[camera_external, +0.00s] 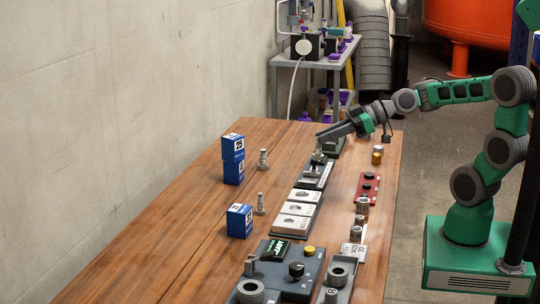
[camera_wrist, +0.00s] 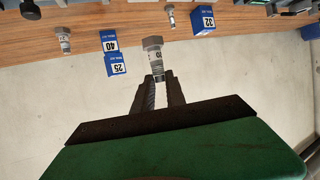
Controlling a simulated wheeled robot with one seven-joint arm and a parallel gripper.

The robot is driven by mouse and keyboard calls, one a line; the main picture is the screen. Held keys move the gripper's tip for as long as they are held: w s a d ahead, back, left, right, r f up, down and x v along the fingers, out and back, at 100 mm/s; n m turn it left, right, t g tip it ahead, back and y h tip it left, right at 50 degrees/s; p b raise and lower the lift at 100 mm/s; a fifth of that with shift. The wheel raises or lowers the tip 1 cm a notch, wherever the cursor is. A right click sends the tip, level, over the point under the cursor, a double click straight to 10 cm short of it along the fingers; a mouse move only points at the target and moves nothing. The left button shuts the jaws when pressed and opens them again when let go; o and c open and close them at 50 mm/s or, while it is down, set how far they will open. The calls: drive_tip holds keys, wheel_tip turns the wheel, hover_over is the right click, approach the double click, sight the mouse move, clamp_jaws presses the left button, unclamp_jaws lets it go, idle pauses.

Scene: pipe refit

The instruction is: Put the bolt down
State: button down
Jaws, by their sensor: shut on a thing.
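My gripper (camera_external: 322,143) is above the far part of the wooden table in the external view. In the wrist view my gripper (camera_wrist: 158,82) is shut on a grey bolt (camera_wrist: 153,46), its head end pointing away from the fingers. In the external view the bolt (camera_external: 317,156) is small and partly merges with the fingers, over a plate with grey parts (camera_external: 325,176). I cannot tell whether it touches anything there. Two other grey bolts stand upright on the table, one by the stacked blue boxes (camera_external: 263,157) and one by the single blue box (camera_external: 260,204).
Blue boxes (camera_external: 233,172) are stacked at the left; a single blue box (camera_external: 239,228) is nearer. Pale plates (camera_external: 297,215), a red holder (camera_external: 361,188) and a dark control panel (camera_external: 300,262) occupy the middle and right. The table's left side (camera_external: 150,235) is clear.

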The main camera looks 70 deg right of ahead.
drive_tip(key=shift+w+d+f+b, duration=0.2)
drive_tip(key=shift+w+f+b, duration=0.15)
drive_tip(key=shift+w+f, duration=3.05)
drive_tip(key=shift+w+d+f+b, duration=0.15)
drive_tip(key=shift+w+f+b, duration=0.15)
drive_tip(key=shift+w+f, duration=3.1)
drive_tip(key=c, duration=1.4)
unclamp_jaws()
drive_tip(key=shift+r, duration=0.1)
drive_tip(key=shift+o, duration=0.2)
drive_tip(key=shift+r+p, duration=0.3)
drive_tip(key=shift+p, duration=0.05)
drive_tip(key=v, duration=1.2)
